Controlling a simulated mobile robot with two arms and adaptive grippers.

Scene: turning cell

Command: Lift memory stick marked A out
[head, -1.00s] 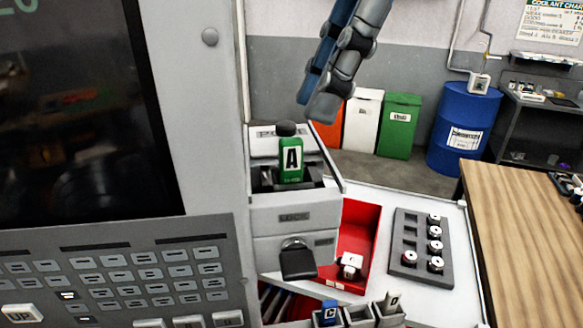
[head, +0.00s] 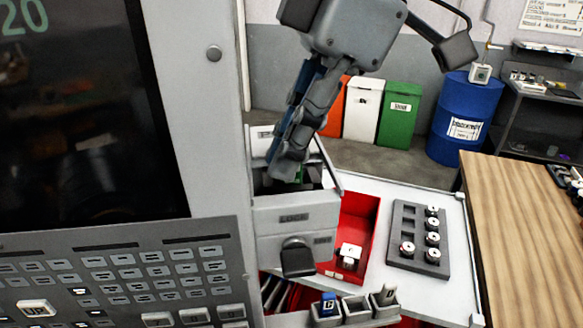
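The green memory stick marked A (head: 300,174) stands in the slot of the grey lock box (head: 295,222). Only a sliver of green shows; its label is hidden behind my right gripper. My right gripper (head: 287,168) comes down from above, with its fingers at the top of the box, over the stick. I cannot tell whether the fingers are closed on it or only around it. My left gripper is not in view.
A red bin (head: 358,223) with a small white-topped piece is right of the box. A dark tray (head: 420,265) holds several round pieces. Small holders (head: 357,309) with a blue stick are in front. The control panel (head: 120,270) fills the left. A wooden table (head: 520,220) is at right.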

